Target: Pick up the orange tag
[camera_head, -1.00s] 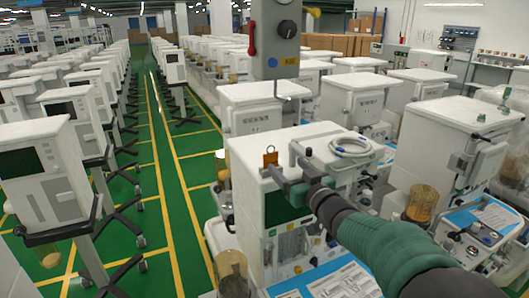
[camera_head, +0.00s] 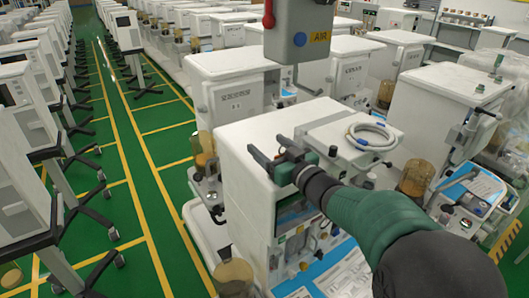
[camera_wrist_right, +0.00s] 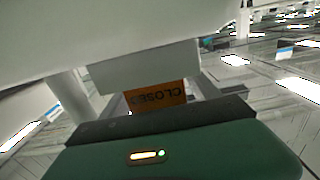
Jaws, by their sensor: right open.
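The orange tag (camera_wrist_right: 157,97) shows in the right wrist view, with dark lettering that reads "CLOSED". It appears just past the dark front edge of my right gripper, near the middle of the picture. In the head view the tag does not show. My right gripper (camera_head: 268,148) is open, at the front top edge of a white anaesthesia machine (camera_head: 245,133). Whether the tag lies between the fingers or touches them cannot be told. My left gripper is not in view.
A coiled white hose (camera_head: 370,136) lies on the machine top, right of my gripper. A grey box marked AIR (camera_head: 300,38) hangs above. More white machines stand behind and to the right. A green floor aisle (camera_head: 150,170) is open at left.

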